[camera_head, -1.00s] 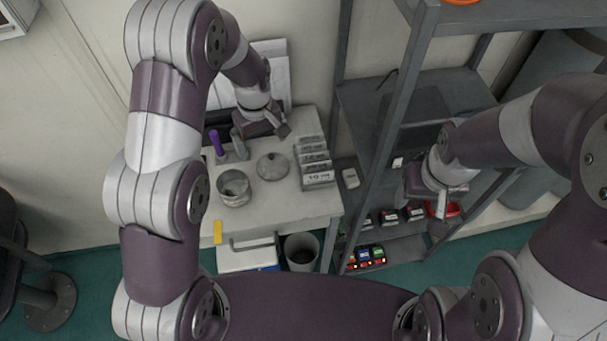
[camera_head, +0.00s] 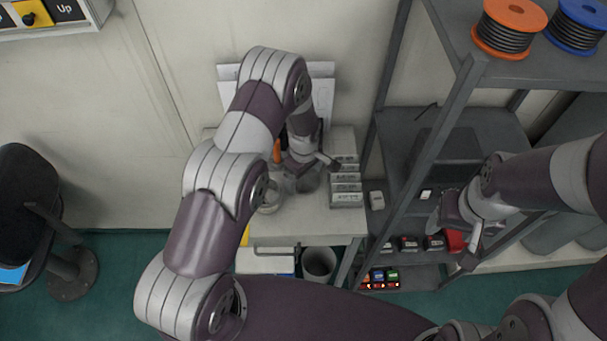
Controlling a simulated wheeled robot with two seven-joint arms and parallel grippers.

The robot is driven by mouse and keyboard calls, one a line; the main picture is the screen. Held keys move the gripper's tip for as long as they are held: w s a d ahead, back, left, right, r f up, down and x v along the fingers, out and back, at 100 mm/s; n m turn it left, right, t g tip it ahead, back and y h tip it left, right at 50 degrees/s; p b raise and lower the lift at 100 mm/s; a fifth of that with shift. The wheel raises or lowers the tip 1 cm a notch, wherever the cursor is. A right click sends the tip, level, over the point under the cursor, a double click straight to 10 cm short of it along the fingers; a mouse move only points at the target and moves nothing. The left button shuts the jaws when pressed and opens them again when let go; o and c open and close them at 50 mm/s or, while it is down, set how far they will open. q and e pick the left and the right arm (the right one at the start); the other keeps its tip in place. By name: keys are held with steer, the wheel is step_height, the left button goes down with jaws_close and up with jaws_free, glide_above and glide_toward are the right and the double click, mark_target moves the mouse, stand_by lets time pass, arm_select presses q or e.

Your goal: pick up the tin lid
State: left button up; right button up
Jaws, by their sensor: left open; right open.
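The grey tin lid (camera_head: 311,184) lies on the pale bench top, mostly hidden under my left gripper. My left gripper (camera_head: 308,172) is open, with its fingers low around or just above the lid; I cannot tell whether they touch it. The open round tin (camera_head: 269,198) stands just left of the lid, partly covered by my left arm.
A row of labelled grey boxes (camera_head: 346,184) stands close right of my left gripper. A bin (camera_head: 319,263) is below the bench front. The shelf rack (camera_head: 408,150) stands to the right, with hose spools (camera_head: 508,28) on top.

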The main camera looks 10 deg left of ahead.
arm_select(q)
steer(key=shift+d, duration=0.35)
steer(key=c, duration=0.7)
arm_select(e)
steer(key=shift+d, duration=0.2)
arm_select(q)
steer(key=shift+a+r, duration=0.1)
steer(key=shift+a, duration=0.1)
arm_select(e)
steer(key=shift+f, duration=0.1)
